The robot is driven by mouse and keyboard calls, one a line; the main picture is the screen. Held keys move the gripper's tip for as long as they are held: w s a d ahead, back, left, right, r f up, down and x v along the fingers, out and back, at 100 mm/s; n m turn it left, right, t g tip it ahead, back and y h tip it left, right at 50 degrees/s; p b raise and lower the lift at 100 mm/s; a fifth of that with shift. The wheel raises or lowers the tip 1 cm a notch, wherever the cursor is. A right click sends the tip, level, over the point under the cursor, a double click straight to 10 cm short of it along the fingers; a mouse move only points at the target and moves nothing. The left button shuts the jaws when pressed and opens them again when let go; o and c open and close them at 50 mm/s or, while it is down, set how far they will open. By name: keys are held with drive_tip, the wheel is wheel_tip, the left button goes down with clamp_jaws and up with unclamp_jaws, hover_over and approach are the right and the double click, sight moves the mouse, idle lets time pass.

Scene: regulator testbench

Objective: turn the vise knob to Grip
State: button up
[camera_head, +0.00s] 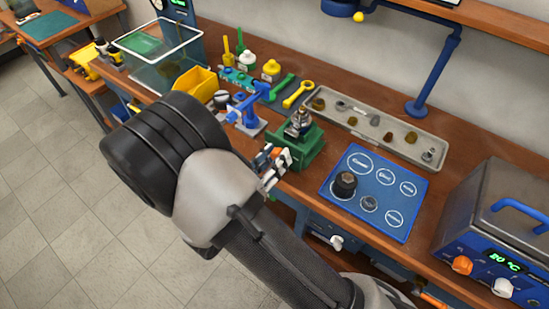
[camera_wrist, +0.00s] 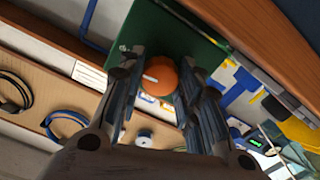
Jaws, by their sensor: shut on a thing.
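The green vise (camera_head: 300,150) stands near the front edge of the bench and holds a metal regulator part (camera_head: 299,124). Its green face also shows in the wrist view (camera_wrist: 160,32). The round orange knob (camera_wrist: 163,77) with a white pointer mark sits on that face, between my two fingers. My gripper (camera_head: 272,166) is at the vise's front side, and in the wrist view its fingers (camera_wrist: 160,85) are shut on the knob. The pointer mark lies toward the left of the knob in that view. Small labels (camera_wrist: 148,97) show beside the knob; their words are unreadable.
Right of the vise lies a blue mat (camera_head: 375,215) with white circles and a black part (camera_head: 345,184). Behind is a grey tray (camera_head: 385,127) of small parts. A blue stand (camera_head: 246,118) is close left. A bath unit (camera_head: 500,250) stands far right.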

drive_tip(key=shift+m, duration=0.7)
drive_tip(key=o, duration=1.1)
drive_tip(key=shift+s, duration=0.1)
drive_tip(key=v, duration=1.2)
